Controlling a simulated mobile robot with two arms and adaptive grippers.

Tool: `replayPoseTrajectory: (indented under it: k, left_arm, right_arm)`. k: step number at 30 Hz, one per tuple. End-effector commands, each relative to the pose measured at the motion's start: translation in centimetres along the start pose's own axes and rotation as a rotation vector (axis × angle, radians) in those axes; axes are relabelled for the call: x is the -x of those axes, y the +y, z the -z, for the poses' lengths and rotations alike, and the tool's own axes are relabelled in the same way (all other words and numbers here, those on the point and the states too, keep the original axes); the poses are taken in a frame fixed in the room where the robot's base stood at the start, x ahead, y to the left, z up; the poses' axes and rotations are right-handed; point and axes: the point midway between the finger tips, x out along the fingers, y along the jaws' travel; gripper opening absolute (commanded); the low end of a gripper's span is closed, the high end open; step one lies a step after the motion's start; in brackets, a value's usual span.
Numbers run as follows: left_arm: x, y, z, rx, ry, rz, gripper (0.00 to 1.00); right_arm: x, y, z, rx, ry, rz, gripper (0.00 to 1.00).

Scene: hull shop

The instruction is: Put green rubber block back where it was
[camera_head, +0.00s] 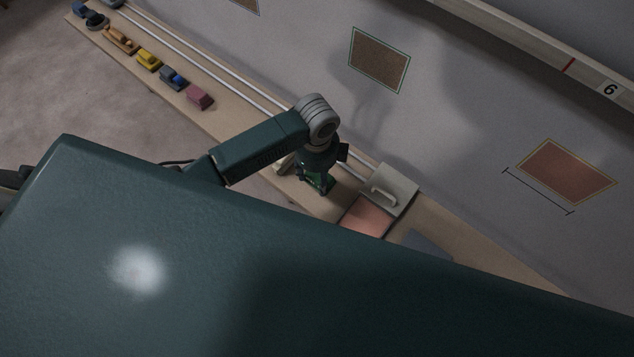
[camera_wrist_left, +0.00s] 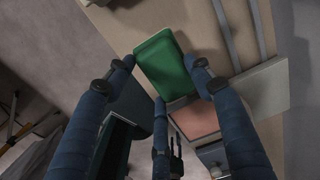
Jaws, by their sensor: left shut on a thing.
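The green rubber block (camera_wrist_left: 168,66) shows between the fingers of my left gripper (camera_wrist_left: 160,72) in the left wrist view. In the head view the left gripper (camera_head: 315,182) points down over the wooden bench (camera_head: 235,124), and a sliver of green block (camera_head: 324,181) shows among its fingers. The gripper is shut on the block. I cannot tell whether the block touches the bench or is held just above it. My right gripper is not in view.
Right of the gripper is an open box with a pink inside (camera_head: 366,215) and a grey lid with a handle (camera_head: 389,190). Toy vehicles, including a yellow one (camera_head: 148,59) and a dusky red one (camera_head: 199,97), stand farther left on the bench. Two rails run along its back.

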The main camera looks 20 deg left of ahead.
Motion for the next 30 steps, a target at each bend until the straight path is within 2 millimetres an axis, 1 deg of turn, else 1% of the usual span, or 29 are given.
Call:
replayPoseTrajectory:
  k: [1, 5, 9, 12, 15, 20, 21, 23, 30]
  left_arm:
    - [-0.7, 0.0, 0.1, 0.001, 0.001, -0.001, 0.30]
    - [-1.6, 0.0, 0.1, 0.000, 0.002, 0.000, 0.30]
    - [-3.6, 0.1, 0.1, 0.001, 0.001, -0.002, 0.30]
    - [-4.8, 0.0, 0.1, 0.000, 0.002, -0.001, 0.30]
    - [-5.2, 0.0, 0.1, -0.001, 0.001, 0.001, 0.30]
    - [-5.2, 0.0, 0.1, -0.001, 0.001, 0.001, 0.30]
    - [-5.2, 0.1, 0.1, 0.000, 0.001, 0.000, 0.59]
    - [-5.2, 0.1, 0.1, 0.000, 0.001, 0.000, 0.71]
    - [-5.2, 0.0, 0.1, 0.000, 0.001, 0.000, 0.72]
  right_arm:
    - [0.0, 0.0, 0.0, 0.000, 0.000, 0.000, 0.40]
    - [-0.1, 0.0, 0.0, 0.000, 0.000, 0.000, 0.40]
    - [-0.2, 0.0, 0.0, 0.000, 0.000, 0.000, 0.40]
    - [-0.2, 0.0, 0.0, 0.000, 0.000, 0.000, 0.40]
    - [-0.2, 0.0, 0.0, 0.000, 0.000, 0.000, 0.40]
    - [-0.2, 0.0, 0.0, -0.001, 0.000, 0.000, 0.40]
    - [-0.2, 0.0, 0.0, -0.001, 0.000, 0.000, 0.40]
    - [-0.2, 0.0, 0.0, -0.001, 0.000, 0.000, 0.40]
    - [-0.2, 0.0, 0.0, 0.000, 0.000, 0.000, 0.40]
